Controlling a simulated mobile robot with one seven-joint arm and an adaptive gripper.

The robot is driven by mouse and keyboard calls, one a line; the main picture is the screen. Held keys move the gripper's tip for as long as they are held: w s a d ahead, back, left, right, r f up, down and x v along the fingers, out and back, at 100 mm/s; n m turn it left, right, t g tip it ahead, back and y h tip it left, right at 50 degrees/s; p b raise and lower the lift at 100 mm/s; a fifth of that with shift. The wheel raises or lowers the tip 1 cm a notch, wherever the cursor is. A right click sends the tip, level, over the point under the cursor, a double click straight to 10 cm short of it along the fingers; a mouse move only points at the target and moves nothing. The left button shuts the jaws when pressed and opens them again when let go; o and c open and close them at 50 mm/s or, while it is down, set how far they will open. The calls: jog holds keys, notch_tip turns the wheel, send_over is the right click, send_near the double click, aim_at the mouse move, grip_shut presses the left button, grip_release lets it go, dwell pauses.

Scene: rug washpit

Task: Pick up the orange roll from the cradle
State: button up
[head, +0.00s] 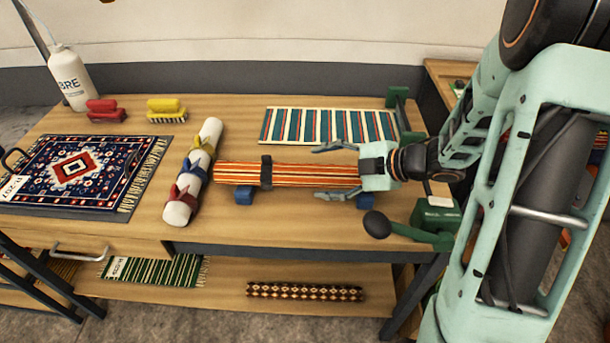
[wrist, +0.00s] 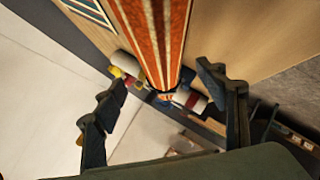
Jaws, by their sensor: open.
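The orange roll (head: 240,173) has cream and dark stripes. In the head view it lies lengthwise across the bench on the blue cradle blocks (head: 244,196), with a dark band (head: 266,171) around it. My gripper (head: 322,172) is open at the roll's right part, one finger showing on each side. The gripper's body covers the roll's right end. In the wrist view the roll (wrist: 158,40) runs between the open fingers (wrist: 163,75). I cannot tell whether the fingers are level with the roll or above it, and no grip shows.
A white roller (head: 210,133) with coloured ties lies just left of the roll. A striped rug (head: 330,126) lies behind. A green clamp-like fixture (head: 436,215) stands at front right. A patterned rug (head: 75,172) and brushes (head: 167,108) are at left.

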aim_at(317, 174)
jog(key=x, duration=0.4)
jog(key=shift+w+a+f, duration=0.1)
jog(key=shift+a+f, duration=0.05)
jog(key=shift+f, duration=0.25)
jog(key=shift+r, duration=0.1)
jog(key=c, duration=1.7)
